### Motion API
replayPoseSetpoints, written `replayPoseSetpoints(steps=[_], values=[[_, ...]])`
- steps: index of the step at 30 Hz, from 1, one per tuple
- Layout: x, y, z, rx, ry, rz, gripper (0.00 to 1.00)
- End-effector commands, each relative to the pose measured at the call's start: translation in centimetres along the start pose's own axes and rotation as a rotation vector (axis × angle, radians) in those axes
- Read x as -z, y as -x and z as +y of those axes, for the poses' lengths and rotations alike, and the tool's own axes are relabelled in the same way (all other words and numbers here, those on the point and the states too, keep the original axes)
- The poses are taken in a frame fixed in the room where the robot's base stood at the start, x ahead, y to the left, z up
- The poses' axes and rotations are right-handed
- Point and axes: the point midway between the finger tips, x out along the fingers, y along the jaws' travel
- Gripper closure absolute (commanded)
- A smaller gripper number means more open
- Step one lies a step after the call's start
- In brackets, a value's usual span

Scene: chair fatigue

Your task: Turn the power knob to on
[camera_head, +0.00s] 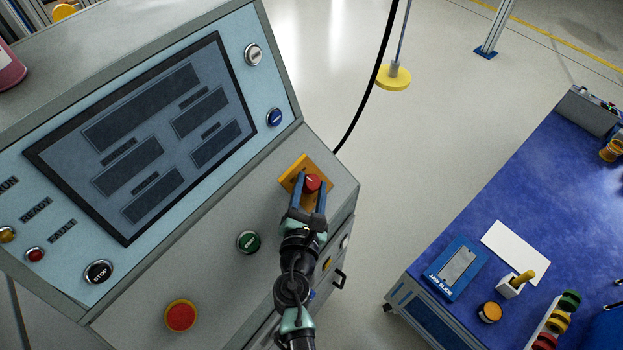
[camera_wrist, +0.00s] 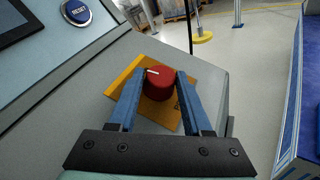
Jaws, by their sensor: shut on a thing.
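The power knob (camera_head: 312,182) is a red round knob on a yellow-orange plate (camera_head: 293,173) at the right end of the grey console's front ledge. It also shows in the wrist view (camera_wrist: 159,83), with a white mark on its top pointing to the upper left. My gripper (camera_head: 308,192) reaches it from below in the head view. In the wrist view its two blue fingers (camera_wrist: 158,88) stand on either side of the knob and are shut on it. Part of the plate's lettering is hidden by the right finger.
A blue workbench (camera_head: 535,190) with small items stands to the right. A black cable (camera_head: 371,85) hangs behind the console. Floor between is clear.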

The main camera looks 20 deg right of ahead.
Motion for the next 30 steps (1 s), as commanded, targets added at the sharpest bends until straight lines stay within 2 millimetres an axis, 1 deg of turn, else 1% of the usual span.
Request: replayPoseSetpoints(steps=[1,3,18,24,30], values=[[-0.59,0.11,0.55,0.033,-0.01,0.008,1.0],[-0.73,0.09,0.78,0.092,-0.035,0.013,1.0],[-0.29,-0.25,1.01,0.499,-0.203,0.049,1.0],[-0.24,-0.34,1.04,0.606,-0.248,0.058,1.0],[-0.17,-0.34,0.95,0.67,-0.273,0.065,1.0]])
